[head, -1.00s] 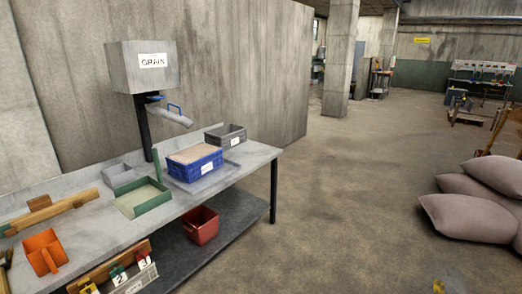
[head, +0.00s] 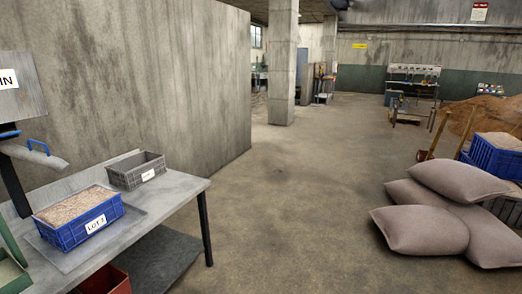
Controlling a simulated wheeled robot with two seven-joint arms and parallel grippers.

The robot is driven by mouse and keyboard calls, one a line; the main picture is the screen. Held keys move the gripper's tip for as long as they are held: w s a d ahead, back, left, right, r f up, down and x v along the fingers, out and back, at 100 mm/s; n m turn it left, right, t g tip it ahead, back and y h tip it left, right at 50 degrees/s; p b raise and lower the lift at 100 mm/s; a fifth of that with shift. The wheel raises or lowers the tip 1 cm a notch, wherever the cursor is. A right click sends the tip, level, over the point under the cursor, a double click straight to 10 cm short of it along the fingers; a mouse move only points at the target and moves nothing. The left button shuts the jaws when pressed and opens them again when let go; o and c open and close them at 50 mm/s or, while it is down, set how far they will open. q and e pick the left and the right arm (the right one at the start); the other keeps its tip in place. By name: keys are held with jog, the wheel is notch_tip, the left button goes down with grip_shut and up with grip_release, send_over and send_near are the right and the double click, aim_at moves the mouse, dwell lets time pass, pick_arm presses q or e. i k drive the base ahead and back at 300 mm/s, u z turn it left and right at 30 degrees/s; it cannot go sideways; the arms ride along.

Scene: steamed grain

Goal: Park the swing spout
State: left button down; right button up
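The swing spout (head: 34,156) is a grey tube with a blue handle (head: 38,146), at the left edge of the head view. It hangs from the grain hopper (head: 20,85), which is partly cut off by the frame, and points right and slightly down. Below it, the blue crate (head: 80,219) labelled LOT 2 stands on a grey tray (head: 138,214) and is full of grain. The spout's outlet is above the crate's back left area; I cannot tell whether it is directly over it. Neither of my grippers is in view.
A grey crate (head: 136,170) stands at the back of the workbench (head: 185,189). Grain sacks (head: 425,228) and blue crates (head: 495,160) are at the right. The concrete floor between is clear.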

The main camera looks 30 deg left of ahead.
aim_at(29, 154)
jog(key=i, duration=1.7)
jog(key=u, duration=1.2)
jog(key=i, duration=0.95)
jog(key=u, duration=1.1)
jog(key=i, duration=0.2)
jog(key=u, duration=0.2)
